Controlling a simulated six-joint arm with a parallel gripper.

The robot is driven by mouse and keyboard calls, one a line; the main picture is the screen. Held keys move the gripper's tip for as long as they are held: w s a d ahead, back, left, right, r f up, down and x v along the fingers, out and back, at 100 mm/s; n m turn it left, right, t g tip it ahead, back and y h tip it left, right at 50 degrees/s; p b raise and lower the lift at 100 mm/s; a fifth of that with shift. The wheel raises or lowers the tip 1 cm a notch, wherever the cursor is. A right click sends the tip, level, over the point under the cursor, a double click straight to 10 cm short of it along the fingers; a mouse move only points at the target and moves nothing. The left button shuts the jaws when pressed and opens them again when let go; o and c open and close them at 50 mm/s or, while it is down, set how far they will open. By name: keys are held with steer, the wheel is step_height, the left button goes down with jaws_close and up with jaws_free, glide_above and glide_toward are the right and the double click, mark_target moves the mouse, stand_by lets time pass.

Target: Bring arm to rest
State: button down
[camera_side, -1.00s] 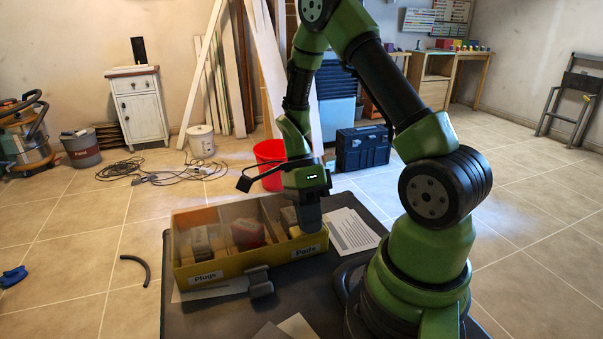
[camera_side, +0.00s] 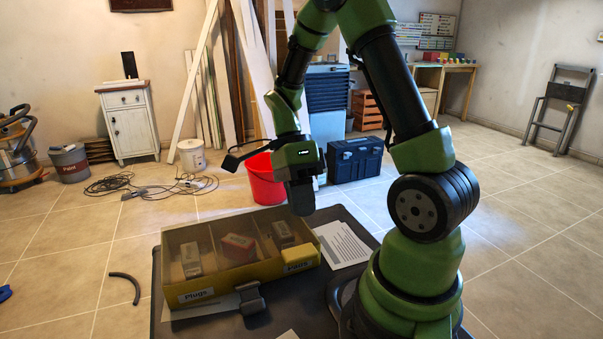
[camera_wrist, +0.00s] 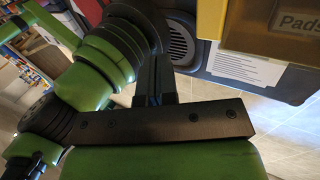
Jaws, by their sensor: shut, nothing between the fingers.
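My gripper (camera_side: 302,212) hangs pointing down near the back right corner of a yellow sorting box (camera_side: 221,284) in the side view. Its fingers are shut and empty. It appears above the box, apart from it, though the exact gap is hard to judge. The box has a "Plugs" label at front left and a "Pads" label at front right. In the wrist view, part of the box (camera_wrist: 291,43) shows at top right.
The box stands on a dark table (camera_side: 340,217). A printed sheet (camera_side: 342,246) lies right of it, and a grey clamp-like part (camera_side: 251,298) sits at its front. On the floor behind are a red bucket (camera_side: 265,183) and a blue toolbox (camera_side: 355,161).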

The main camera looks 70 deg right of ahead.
steer(key=s+a+r+n+t, duration=0.1)
steer(key=a+r+n+t, duration=0.2)
steer(key=r+n, duration=0.2)
steer(key=s+a+r+n+t+h, duration=0.1)
steer(key=a+r+n+t, duration=0.2)
steer(key=n, duration=0.7)
steer(key=s+a+r+n+t+h, duration=0.1)
steer(key=s+a+r+n+t, duration=0.1)
steer(key=r+n+t, duration=0.3)
steer(key=shift+a+r+n, duration=0.85)
steer(key=shift+r+n, duration=0.1)
steer(key=shift+n, duration=0.45)
